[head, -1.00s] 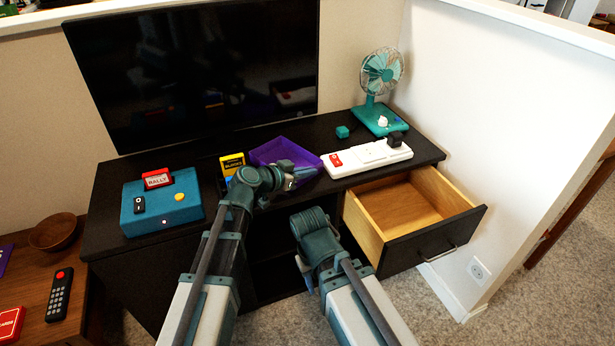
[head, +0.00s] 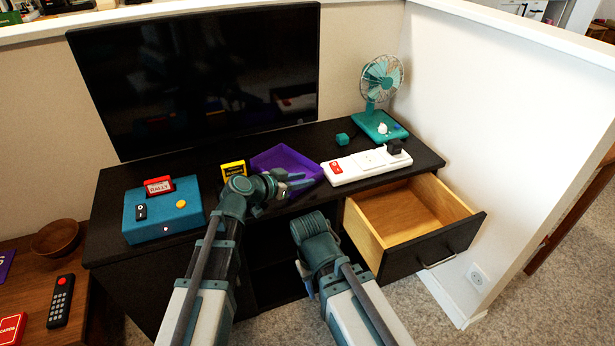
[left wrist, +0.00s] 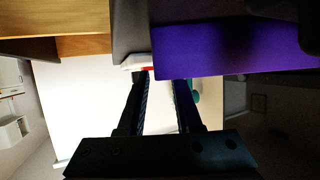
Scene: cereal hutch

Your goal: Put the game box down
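The purple open box (head: 284,163), which I take to be the game box, rests on the black TV stand (head: 232,155), in front of the TV. My left gripper (head: 303,181) is at the box's near side, its fingers spread. In the left wrist view the fingers (left wrist: 163,88) stand apart with a gap between them, and the purple wall (left wrist: 235,50) lies across the top beside their tips. Whether the fingertips touch the wall cannot be told. My right arm ends low in front of the stand; its gripper is hidden.
A white power strip (head: 352,168) lies right of the box. A yellow cartridge (head: 233,169) and a blue console (head: 160,213) with a red cartridge (head: 158,186) stand to the left. The drawer (head: 415,215) is open and empty. A teal fan (head: 380,80) stands at the back right.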

